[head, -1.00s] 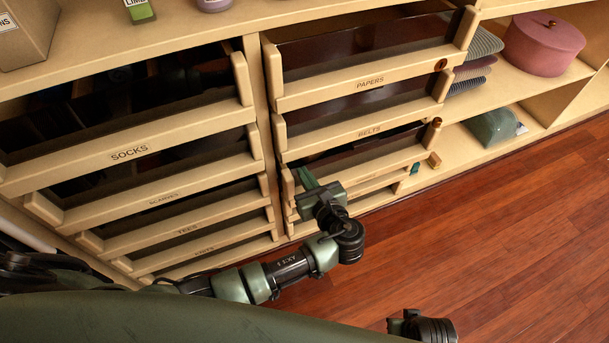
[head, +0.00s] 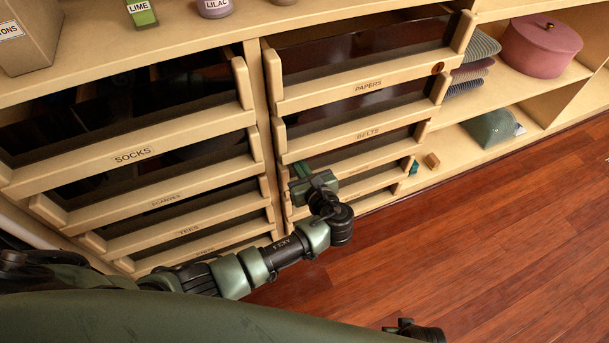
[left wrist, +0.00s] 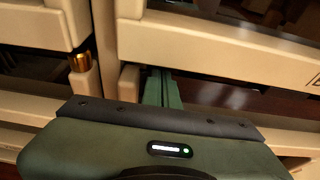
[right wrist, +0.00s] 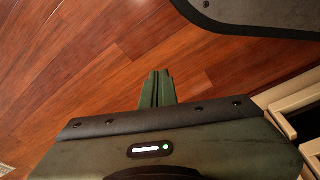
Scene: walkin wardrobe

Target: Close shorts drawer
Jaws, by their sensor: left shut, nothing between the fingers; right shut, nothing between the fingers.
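No label reading "shorts" is legible. In the right column, the third drawer (head: 385,155) sits below the BELTS drawer, and a lower drawer (head: 378,183) is under it. My left gripper (head: 298,180) is at the left end of these lower fronts and hides part of them. In the left wrist view its fingers (left wrist: 161,88) are together and empty, near a pale drawer edge beside a dark opening; contact cannot be told. My right gripper (right wrist: 157,88) is shut and empty over the wood floor; in the head view only part of its arm shows at the bottom edge.
The PAPERS drawer (head: 369,84) and BELTS drawer (head: 368,133) stand above. The left column holds the SOCKS drawer (head: 130,157) and several others below. Open shelves at right hold a pink round box (head: 541,45) and a green object (head: 490,130). The floor (head: 480,240) is clear.

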